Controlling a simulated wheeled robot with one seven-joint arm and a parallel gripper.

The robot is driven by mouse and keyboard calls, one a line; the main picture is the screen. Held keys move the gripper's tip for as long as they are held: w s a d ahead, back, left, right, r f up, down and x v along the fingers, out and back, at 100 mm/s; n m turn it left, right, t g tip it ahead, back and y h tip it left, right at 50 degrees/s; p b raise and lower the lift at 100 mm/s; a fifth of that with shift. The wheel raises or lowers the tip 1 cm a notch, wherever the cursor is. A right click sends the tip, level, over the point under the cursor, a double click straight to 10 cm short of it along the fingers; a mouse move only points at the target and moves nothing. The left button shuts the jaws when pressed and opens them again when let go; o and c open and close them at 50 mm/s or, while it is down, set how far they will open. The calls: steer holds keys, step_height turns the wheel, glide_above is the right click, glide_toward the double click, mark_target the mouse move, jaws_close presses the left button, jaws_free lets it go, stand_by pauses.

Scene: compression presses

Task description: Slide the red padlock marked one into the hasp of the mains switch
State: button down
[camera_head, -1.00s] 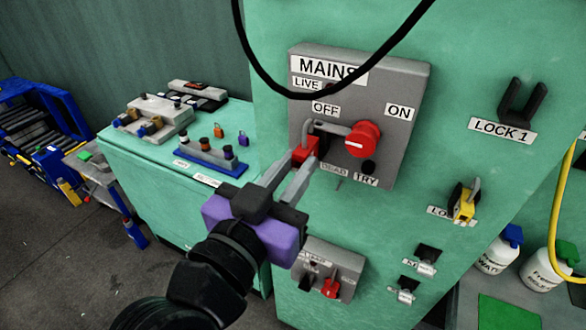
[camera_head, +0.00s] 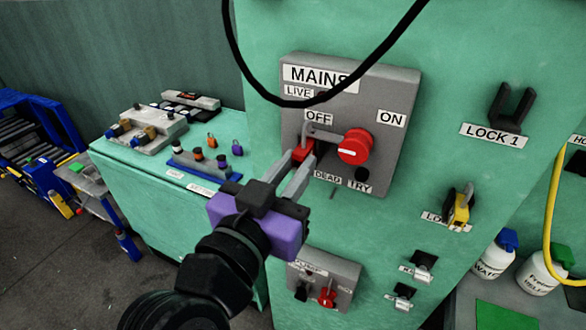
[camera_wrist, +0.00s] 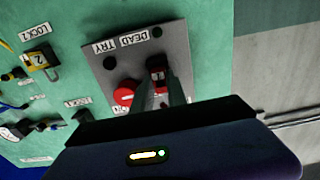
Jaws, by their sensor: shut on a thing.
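The grey mains switch box (camera_head: 388,130) is on the green cabinet front, with a red knob (camera_head: 355,147) whose grey handle points left by the OFF label. The red padlock (camera_head: 303,153) is at the handle's left end, its grey shackle up beside the hasp. Whether the shackle is through the hasp I cannot tell. My gripper (camera_head: 296,170) is shut on the padlock body from below left. In the wrist view the padlock (camera_wrist: 158,72) shows dark red between the fingers (camera_wrist: 160,95), in front of the switch plate (camera_wrist: 186,60); its number is not readable.
A black cable (camera_head: 300,103) hangs across the box's upper left. An empty black LOCK 1 holder (camera_head: 512,107) and a yellow padlock (camera_head: 461,212) are at right. A smaller pump switch box (camera_head: 340,275) sits below. A green bench (camera_head: 140,175) stands at left.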

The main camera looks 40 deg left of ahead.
steer(key=shift+w, duration=0.4)
steer(key=c, duration=1.3)
jaws_free()
steer(key=shift+a, duration=0.1)
steer(key=shift+o, duration=0.2)
steer(key=b+v, duration=0.1)
steer(key=v, duration=0.6)
steer(key=shift+s+b, duration=0.4)
steer(key=shift+r, duration=0.1)
